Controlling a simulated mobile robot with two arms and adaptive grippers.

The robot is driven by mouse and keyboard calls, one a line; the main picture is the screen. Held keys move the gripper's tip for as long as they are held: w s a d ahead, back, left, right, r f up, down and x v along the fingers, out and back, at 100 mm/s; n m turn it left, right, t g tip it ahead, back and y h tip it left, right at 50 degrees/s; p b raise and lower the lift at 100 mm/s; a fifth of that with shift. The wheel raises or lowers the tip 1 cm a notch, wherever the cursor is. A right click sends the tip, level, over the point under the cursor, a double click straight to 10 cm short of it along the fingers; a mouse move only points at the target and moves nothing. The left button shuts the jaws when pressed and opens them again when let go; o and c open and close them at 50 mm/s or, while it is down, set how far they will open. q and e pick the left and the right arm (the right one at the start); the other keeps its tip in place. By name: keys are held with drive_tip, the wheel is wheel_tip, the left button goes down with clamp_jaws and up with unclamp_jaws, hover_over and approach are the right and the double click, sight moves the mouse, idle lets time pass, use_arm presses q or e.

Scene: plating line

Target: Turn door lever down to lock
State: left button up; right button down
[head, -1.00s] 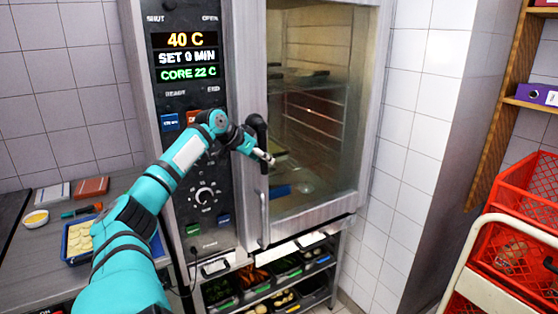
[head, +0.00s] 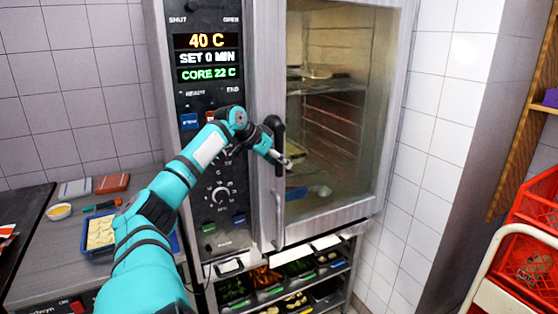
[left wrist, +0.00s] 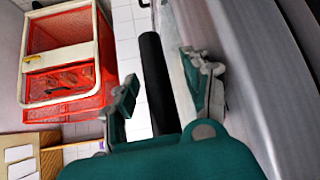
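The black door lever (head: 279,134) is on the left edge of the steel oven door (head: 384,150), which looks closed. The lever hangs roughly upright beside the control panel. My left gripper (head: 283,160) is at the lever's lower part and hides some of it. In the left wrist view the lever (left wrist: 158,85) runs as a dark bar between the two fingers of my left gripper (left wrist: 163,90). The fingers are apart, one on each side of the bar, with a gap visible on the left. My right gripper is not in view.
The control panel (head: 212,130) with its display and dial is left of the door. A grey vertical bar (head: 279,222) is below the lever. A blue tray (head: 98,246) lies on the left counter. Red crates (head: 530,250) stand at the right.

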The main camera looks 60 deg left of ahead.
use_arm(q)
drive_tip(key=a+v, duration=0.1)
drive_tip(key=v, duration=1.1)
drive_tip(key=shift+d, duration=0.45)
